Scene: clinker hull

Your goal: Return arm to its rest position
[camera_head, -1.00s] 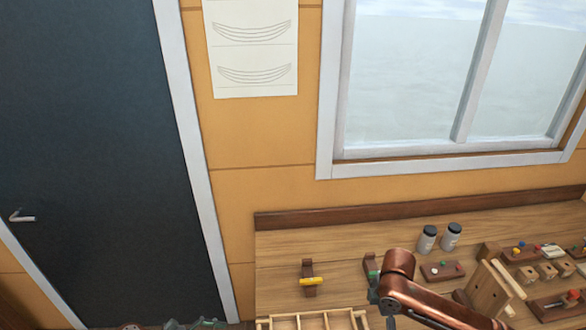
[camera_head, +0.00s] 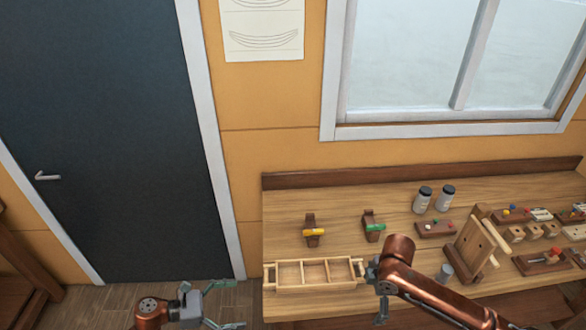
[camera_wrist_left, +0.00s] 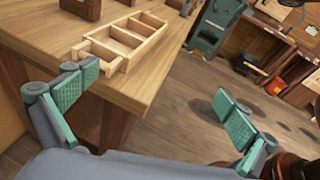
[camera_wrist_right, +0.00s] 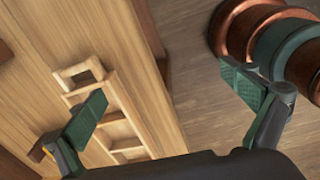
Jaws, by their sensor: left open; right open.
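My left gripper (camera_head: 228,306) is low in the head view, left of the workbench and over the floor. In the left wrist view its green-padded fingers (camera_wrist_left: 155,95) are wide apart with nothing between them. My right gripper (camera_head: 375,292) is at the bench's front edge, just right of the wooden tray, with its copper arm reaching in from the right. In the right wrist view its fingers (camera_wrist_right: 168,100) are spread and empty. The wooden tray (camera_head: 290,288) has several compartments and also shows in the left wrist view (camera_wrist_left: 122,42). Whether the right fingers touch it I cannot tell.
The workbench (camera_head: 345,205) holds a yellow-handled block (camera_head: 313,231), a green-handled block (camera_head: 373,227), two dark-lidded jars (camera_head: 434,198), an upright wooden stand (camera_head: 472,247) and a grey cup (camera_head: 445,273). Floor (camera_head: 90,300) is open left of the bench, before the dark door (camera_head: 110,120).

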